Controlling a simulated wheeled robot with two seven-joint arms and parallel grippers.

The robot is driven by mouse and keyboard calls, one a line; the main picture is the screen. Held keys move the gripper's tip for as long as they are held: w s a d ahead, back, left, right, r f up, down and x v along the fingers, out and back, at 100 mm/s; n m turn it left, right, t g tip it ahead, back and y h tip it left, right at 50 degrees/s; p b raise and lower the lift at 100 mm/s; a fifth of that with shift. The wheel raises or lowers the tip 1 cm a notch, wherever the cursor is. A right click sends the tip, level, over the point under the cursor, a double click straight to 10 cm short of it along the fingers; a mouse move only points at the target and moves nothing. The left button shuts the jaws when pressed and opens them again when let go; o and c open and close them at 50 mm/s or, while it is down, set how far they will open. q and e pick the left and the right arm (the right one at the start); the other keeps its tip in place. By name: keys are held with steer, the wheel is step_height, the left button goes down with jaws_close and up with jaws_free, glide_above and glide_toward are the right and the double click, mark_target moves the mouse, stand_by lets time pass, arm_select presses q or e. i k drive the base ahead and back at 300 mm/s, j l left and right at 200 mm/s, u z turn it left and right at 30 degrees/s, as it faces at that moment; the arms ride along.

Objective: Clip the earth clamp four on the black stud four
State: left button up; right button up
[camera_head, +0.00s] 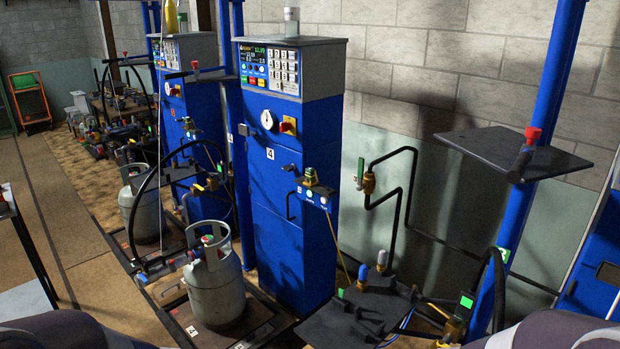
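The tall blue scale cabinet (280,220) in the middle carries a white label "4" (270,154). A small white-blue panel (316,196) with a brass and green fitting (310,177) sticks out from its right side. A thin yellow cable (338,248) hangs from near this panel toward the dark low platform. I cannot tell for sure which small part is earth clamp four or which is black stud four. A grey gas cylinder (214,287) stands upright on the scale platform before the cabinet. Neither of my grippers shows; only dark rounded parts appear in the bottom corners.
A dark low platform (325,322) with brass and blue fittings lies at the lower right. A blue post (540,100) with a dark shelf (480,150) rises there. Another cylinder (140,205) stands behind on the left. Open brown floor (75,235) lies left.

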mark_target(309, 173)
steer(key=i+j+u, duration=0.25)
steer(key=i, duration=0.35)
steer(key=i+j+u, duration=0.2)
steer(key=i, duration=0.45)
steer(key=i+j+u, duration=0.1)
steer(key=i+u, duration=0.15)
steer(key=i, duration=0.4)
steer(key=i+z, duration=0.1)
steer(key=i, duration=0.25)
